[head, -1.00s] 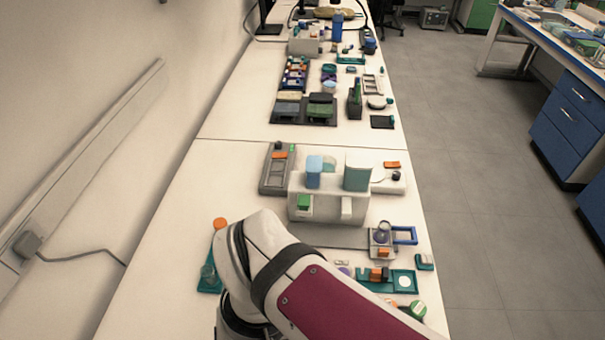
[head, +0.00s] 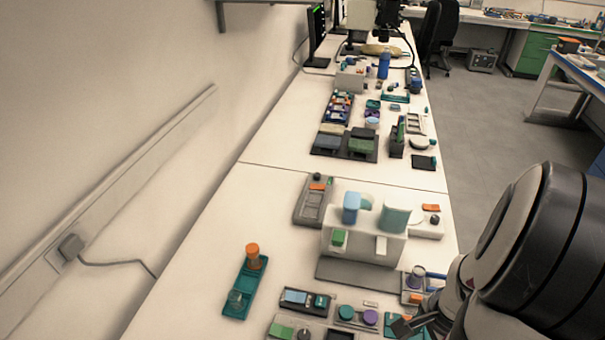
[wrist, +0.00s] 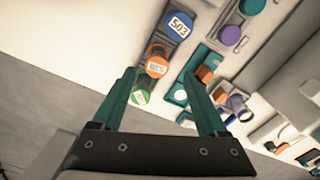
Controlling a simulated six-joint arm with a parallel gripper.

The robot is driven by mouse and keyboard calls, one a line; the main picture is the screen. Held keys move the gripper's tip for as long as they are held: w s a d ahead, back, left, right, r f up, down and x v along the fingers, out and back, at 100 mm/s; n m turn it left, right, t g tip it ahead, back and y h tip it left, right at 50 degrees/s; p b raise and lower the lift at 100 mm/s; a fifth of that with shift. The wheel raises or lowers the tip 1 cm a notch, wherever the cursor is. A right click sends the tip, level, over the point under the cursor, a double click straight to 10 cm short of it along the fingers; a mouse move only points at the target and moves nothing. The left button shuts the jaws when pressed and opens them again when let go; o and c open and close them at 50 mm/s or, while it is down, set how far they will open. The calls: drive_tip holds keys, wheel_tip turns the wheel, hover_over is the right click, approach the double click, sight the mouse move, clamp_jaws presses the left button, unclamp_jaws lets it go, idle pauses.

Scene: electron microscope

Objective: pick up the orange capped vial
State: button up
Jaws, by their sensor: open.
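In the wrist view my gripper (wrist: 160,76) is open, with two teal fingers apart and nothing held between them. An orange capped vial (wrist: 157,65) with a white label shows beyond the fingertips, roughly in line with the gap. A blue cap (wrist: 178,25) marked 503 is above it, and a green cap (wrist: 140,95) is below it, beside the left finger. In the head view, another orange-capped vial (head: 253,250) stands upright in a teal tray (head: 238,303) at the left. The labelled caps are not seen in the head view.
A white block-shaped instrument (head: 360,245) stands mid-bench. Trays with green and purple round caps (head: 357,316) lie in front of it. My arm covers the front right of the bench. The bench left of the teal tray is clear.

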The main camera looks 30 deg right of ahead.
drive_tip(key=f, duration=0.7)
drive_tip(key=shift+s+a+f, duration=0.1)
drive_tip(key=shift+s+f, duration=0.15)
drive_tip(key=shift+f, duration=0.05)
clamp_jaws()
